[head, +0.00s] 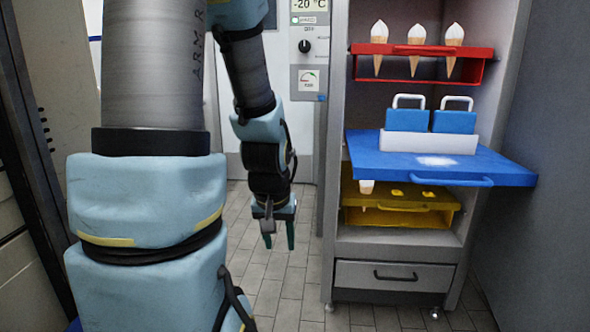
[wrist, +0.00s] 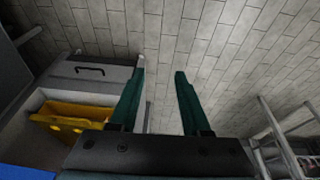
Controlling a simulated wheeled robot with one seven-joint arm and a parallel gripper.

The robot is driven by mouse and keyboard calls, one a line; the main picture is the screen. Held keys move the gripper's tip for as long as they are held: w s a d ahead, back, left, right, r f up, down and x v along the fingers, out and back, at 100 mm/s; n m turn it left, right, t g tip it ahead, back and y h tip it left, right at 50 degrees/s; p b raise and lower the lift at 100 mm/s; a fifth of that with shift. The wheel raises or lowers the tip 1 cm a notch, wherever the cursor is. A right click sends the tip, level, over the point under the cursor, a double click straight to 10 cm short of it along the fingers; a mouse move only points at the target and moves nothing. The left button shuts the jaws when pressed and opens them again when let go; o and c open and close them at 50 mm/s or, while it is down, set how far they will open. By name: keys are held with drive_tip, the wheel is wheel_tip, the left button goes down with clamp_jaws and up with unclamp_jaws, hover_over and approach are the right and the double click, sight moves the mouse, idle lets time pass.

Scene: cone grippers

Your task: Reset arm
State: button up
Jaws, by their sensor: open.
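My gripper (head: 279,236) hangs from my arm near the middle of the head view, pointing down over the tiled floor. It is left of the shelf cabinet and apart from it. In the wrist view its two green fingers (wrist: 158,95) are spread with only floor between them. It is open and empty. My arm's large light-blue and grey links fill the left of the head view and hide what is behind them.
The grey cabinet (head: 335,245) holds a red rack (head: 420,68) with three cones, a pulled-out blue tray (head: 500,176) bearing blue handled blocks (head: 454,121), and a yellow tray (head: 400,218), also in the wrist view (wrist: 75,112). A metal frame (wrist: 280,135) stands right in the wrist view. Floor (head: 280,280) is clear.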

drive_tip(key=s+a+r+g, duration=0.1)
drive_tip(key=s+a+r, duration=0.1)
drive_tip(key=s+a, duration=0.15)
wheel_tip(320, 180, up, 18)
drive_tip(key=p, duration=1.8)
drive_tip(key=shift+s+g, duration=0.15)
drive_tip(key=shift+g, duration=0.15)
drive_tip(key=shift+d, duration=0.1)
